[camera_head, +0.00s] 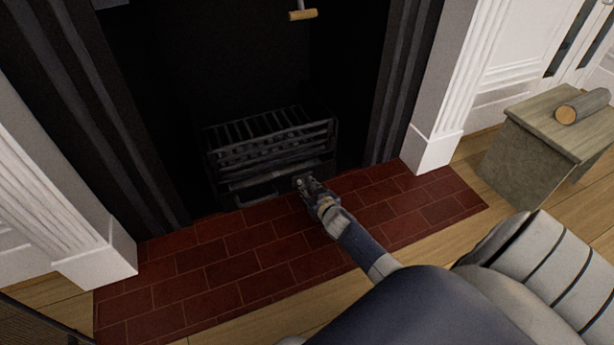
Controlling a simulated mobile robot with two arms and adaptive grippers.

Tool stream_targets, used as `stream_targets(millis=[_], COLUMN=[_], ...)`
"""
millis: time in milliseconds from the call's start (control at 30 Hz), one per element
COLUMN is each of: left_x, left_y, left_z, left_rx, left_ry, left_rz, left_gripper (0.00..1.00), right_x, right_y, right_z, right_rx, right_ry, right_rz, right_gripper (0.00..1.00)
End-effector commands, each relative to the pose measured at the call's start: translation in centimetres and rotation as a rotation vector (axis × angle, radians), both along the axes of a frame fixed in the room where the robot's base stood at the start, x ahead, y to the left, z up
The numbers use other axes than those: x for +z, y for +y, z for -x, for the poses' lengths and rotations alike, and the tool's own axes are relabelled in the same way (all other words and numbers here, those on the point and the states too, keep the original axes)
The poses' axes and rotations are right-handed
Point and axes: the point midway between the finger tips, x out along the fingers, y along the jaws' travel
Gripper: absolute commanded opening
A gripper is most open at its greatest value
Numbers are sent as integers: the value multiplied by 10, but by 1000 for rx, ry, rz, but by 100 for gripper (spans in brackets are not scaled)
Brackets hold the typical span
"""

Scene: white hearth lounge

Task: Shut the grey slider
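A dark metal fire grate (270,140) stands inside the black fireplace. Below its bars is a grey sliding front (262,186) low over the hearth, which looks like the grey slider. I cannot tell how far out it stands. My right gripper (301,182) reaches in from the lower right, with its fingertips at the right end of this grey front. They look close to it or touching. The fingers are small and dark against the grate, so their opening is unclear. My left gripper is not in view.
A red brick hearth (230,262) lies in front of the grate and is clear. A rod with a wooden handle (303,15) hangs above. White pillars flank the opening. At right, a stone-like box (530,150) carries a log (583,107).

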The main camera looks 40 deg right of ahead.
Motion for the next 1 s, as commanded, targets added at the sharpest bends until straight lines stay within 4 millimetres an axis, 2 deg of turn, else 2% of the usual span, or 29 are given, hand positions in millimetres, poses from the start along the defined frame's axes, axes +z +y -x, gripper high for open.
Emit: stream_targets(millis=[33,100,567,767,1000], left_x=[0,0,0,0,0], left_y=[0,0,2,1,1], left_z=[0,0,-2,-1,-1], left_rx=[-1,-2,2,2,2], left_ry=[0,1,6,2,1], left_rz=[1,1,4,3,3], left_gripper=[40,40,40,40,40], right_x=[0,0,2,11,27], right_y=[6,6,4,10,20], right_z=[-1,-1,5,27,66], right_rx=[8,8,5,6,6], right_ry=[-4,-4,-1,-1,-1], right_rz=[-5,-5,-1,-1,-3], right_gripper=[26,41,41,41,41])
